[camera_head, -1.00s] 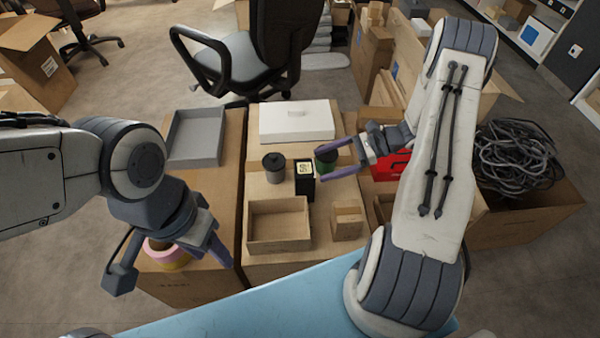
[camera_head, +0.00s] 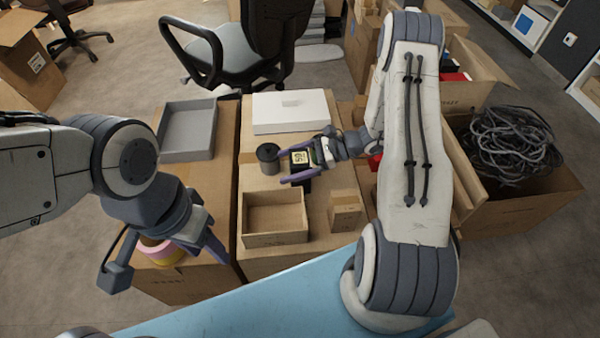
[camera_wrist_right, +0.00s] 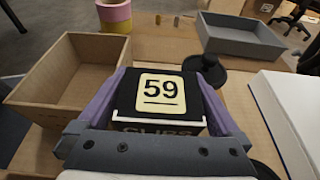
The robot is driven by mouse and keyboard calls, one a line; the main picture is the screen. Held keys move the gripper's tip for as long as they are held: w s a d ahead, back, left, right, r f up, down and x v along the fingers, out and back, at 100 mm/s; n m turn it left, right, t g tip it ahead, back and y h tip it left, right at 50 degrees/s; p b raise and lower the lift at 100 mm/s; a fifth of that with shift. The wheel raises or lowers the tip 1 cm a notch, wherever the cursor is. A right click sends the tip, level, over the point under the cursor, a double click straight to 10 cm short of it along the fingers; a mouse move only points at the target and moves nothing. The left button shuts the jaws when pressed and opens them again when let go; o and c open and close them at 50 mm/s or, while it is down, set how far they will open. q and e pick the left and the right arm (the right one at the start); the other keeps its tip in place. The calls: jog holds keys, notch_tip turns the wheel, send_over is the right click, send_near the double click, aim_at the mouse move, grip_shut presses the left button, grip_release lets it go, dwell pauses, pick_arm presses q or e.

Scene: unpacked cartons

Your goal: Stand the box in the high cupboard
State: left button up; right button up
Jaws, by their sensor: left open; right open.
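The black box (camera_head: 300,158) with a pale label reading 59 stands on the cartons in front of me. My right gripper (camera_head: 288,167) is open, with its purple fingers on either side of the box. In the right wrist view the box (camera_wrist_right: 160,92) sits between the two fingers; I cannot tell whether they touch it. My left gripper (camera_head: 207,243) is open and empty, low at the left by a pink and yellow roll. I see no high cupboard in these views.
A carton of cables (camera_head: 530,215) is at right.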

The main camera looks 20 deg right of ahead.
jog(key=c, duration=1.5)
notch_tip(320, 180, up, 18)
jog(key=f+p, duration=0.1)
jog(key=p, duration=0.8)
jog(key=shift+c, duration=0.2)
jog(key=f+m+t+b, duration=0.1)
jog(key=f+b, duration=0.1)
jog(key=s+f+m+t+h+b, duration=0.1)
jog(key=f+b, duration=0.1)
jog(key=d+f+m+t+b, duration=0.1)
jog(key=f+t+b, duration=0.1)
jog(key=f, duration=0.1)
jog(key=shift+s+f+m+h, duration=0.1)
jog(key=shift+s+m+h, duration=0.05)
jog(key=shift+m+h, duration=0.2)
jog(key=shift+d+p, duration=0.15)
jog(key=shift+p, duration=0.15)
notch_tip(320, 180, up, 19)
jog(key=p, duration=2.4)
jog(key=shift+p, duration=0.35)
